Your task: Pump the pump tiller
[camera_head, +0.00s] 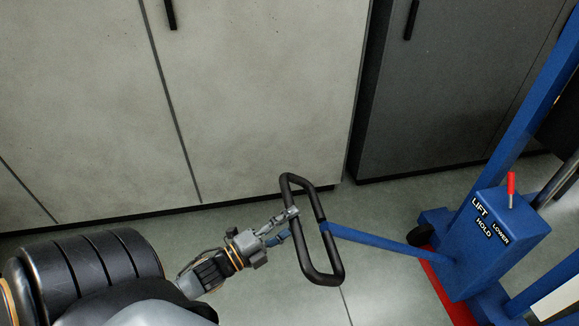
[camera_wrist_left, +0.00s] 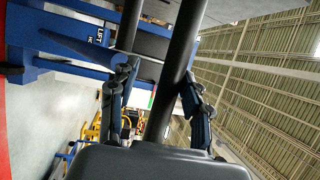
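The pump tiller has a black loop handle (camera_head: 332,262) at the end of a blue bar (camera_head: 372,238) that rises from the blue pump body (camera_head: 492,250). My left gripper (camera_head: 291,224) is at the near-left side of the loop, fingers spread. In the left wrist view, a black handle bar (camera_wrist_left: 178,70) runs between the two fingers of my gripper (camera_wrist_left: 160,108). A gap shows beside the left finger; the right finger looks close to the bar, contact unclear. My right gripper is out of view.
A red-tipped lever (camera_head: 511,186) stands on the pump body beside LIFT, HOLD and LOWER labels. The blue mast (camera_head: 525,110) rises at right, with a black wheel (camera_head: 421,236) below. Pale cabinets (camera_head: 260,90) and a dark cabinet (camera_head: 440,100) line the back.

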